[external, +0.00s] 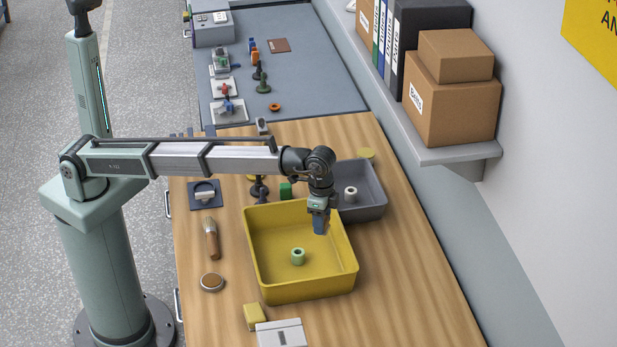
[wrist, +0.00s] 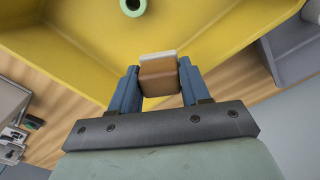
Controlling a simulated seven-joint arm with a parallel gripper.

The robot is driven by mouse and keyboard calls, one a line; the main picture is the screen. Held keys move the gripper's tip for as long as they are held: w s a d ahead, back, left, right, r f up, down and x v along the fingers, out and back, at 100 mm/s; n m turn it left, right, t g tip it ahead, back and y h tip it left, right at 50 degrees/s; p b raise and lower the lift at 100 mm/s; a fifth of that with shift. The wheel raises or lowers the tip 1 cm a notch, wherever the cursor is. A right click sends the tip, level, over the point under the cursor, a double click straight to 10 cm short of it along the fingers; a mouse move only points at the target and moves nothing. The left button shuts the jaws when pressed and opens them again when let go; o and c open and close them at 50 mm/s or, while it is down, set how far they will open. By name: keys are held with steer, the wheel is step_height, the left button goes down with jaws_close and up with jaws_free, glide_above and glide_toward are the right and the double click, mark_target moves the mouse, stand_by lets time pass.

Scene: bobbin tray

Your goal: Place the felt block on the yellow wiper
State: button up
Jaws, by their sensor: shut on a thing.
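My gripper (external: 319,230) points down over the right part of the yellow bin. In the wrist view its two blue fingers (wrist: 158,72) are shut on a brown block with a pale layer on its far side, which looks like the felt block (wrist: 160,80). The fingers hide this block in the external view. A small yellow block (external: 254,316), which may be the yellow wiper, lies on the wooden table in front of the bin's near left corner, beside a white box. It cannot be made out in the wrist view.
The yellow bin (external: 252,250) holds a pale green bobbin (external: 298,257). A grey bin (external: 372,207) with a white bobbin stands behind it. A brush (external: 211,240) and a round tin (external: 211,282) lie left. The white box (external: 281,334) is at the front. The table's right side is clear.

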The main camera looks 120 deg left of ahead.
steer(key=d+m, duration=0.2)
steer(key=d, duration=1.6)
steer(key=r+m, duration=0.2)
steer(key=m, duration=0.8)
glide_above(254, 311)
steer(key=shift+f, duration=5.1)
steer(key=shift+f, duration=0.1)
steer(key=o, duration=1)
steer(key=shift+o, duration=0.2)
step_height(254, 311, up, 12)
